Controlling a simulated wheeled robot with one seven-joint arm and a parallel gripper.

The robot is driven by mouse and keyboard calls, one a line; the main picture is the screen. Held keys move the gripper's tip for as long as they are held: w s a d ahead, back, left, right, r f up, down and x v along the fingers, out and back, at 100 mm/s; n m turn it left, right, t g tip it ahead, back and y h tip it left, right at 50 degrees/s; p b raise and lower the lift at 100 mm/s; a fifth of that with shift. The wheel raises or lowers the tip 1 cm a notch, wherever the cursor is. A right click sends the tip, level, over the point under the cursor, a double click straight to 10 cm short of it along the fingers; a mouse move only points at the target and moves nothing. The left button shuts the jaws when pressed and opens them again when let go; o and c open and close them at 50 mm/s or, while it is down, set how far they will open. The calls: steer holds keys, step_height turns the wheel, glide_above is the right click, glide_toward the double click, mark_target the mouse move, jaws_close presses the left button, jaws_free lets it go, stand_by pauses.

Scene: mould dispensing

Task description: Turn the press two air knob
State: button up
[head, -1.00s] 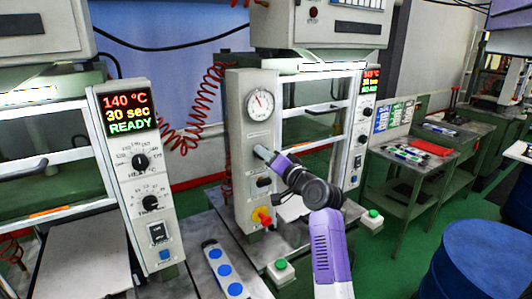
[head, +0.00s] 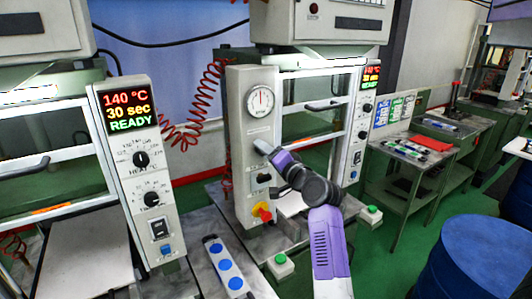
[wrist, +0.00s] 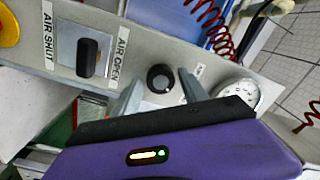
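The press's grey control column (head: 240,200) stands mid-picture in the head view. Its round white gauge (head: 260,102) has its needle pointing about straight up; the gauge also shows in the wrist view (wrist: 236,98). Below the gauge, a round black knob (wrist: 160,78) shows in the wrist view; my arm hides it in the head view. My gripper (head: 262,146) is at that knob. In the wrist view my gripper (wrist: 161,76) is open, one finger on each side of the knob, with slight gaps. A black switch (wrist: 88,57) sits between the labels AIR SHUT and AIR OPEN.
A red and yellow knob (head: 262,212) is low on the column. A green button box (head: 280,265) and a strip with blue buttons (head: 226,267) lie in front. Another press panel (head: 138,170) reading READY stands left. Blue drums (head: 478,260) stand right.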

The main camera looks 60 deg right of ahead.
steer(key=shift+o, duration=0.2)
steer(key=b+v, duration=0.2)
steer(key=v, duration=0.6)
steer(key=shift+d, duration=0.1)
stand_by(0.6)
